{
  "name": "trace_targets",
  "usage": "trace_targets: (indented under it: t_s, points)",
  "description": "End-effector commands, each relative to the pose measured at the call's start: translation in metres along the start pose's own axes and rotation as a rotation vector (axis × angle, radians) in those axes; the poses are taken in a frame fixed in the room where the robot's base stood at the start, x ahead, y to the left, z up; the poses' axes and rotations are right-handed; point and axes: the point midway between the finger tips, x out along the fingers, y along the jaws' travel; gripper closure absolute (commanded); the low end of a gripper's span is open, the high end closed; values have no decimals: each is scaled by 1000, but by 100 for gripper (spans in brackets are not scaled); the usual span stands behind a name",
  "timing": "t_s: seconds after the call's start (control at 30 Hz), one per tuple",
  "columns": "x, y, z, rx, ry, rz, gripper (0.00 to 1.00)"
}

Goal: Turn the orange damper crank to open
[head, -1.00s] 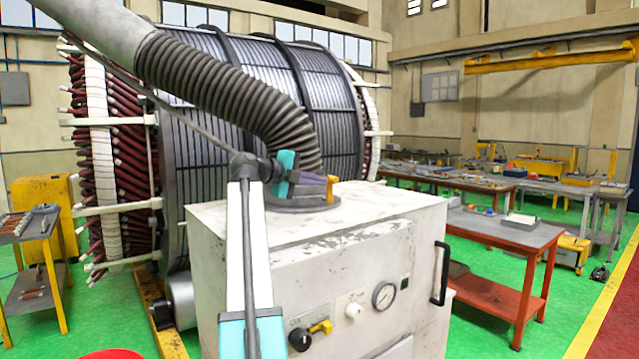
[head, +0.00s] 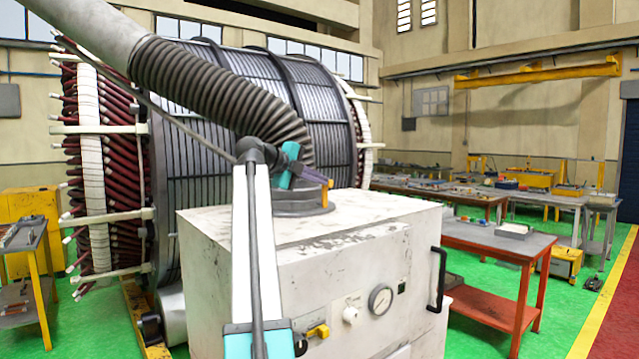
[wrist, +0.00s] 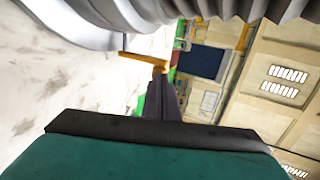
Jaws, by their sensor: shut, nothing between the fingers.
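The orange damper crank (head: 330,184) stands at the right side of the dark round collar (head: 300,203), where the ribbed hose meets the top of the white cabinet. In the wrist view the crank (wrist: 145,60) is a short orange bar with a rounded end, just beyond my fingers. My gripper (head: 324,182) reaches over the collar from the left, its purple-grey fingers shut and empty. The fingertips are close beside the crank; I cannot tell whether they touch it. In the wrist view my gripper (wrist: 160,85) is partly hidden behind the dark wrist edge.
The ribbed hose (head: 220,90) rises just behind my gripper and curves up left. The cabinet top (head: 370,212) is clear to the right.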

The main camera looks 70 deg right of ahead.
Motion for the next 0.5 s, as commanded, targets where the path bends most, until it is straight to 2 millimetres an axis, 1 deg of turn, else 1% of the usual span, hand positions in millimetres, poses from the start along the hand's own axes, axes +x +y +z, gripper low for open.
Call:
trace_targets:
  t_s: [0.27, 0.5]
  points:
    - [-1, 0, 1, 0, -1, 0, 100]
    - [-4, -6, 2, 0, -2, 0, 100]
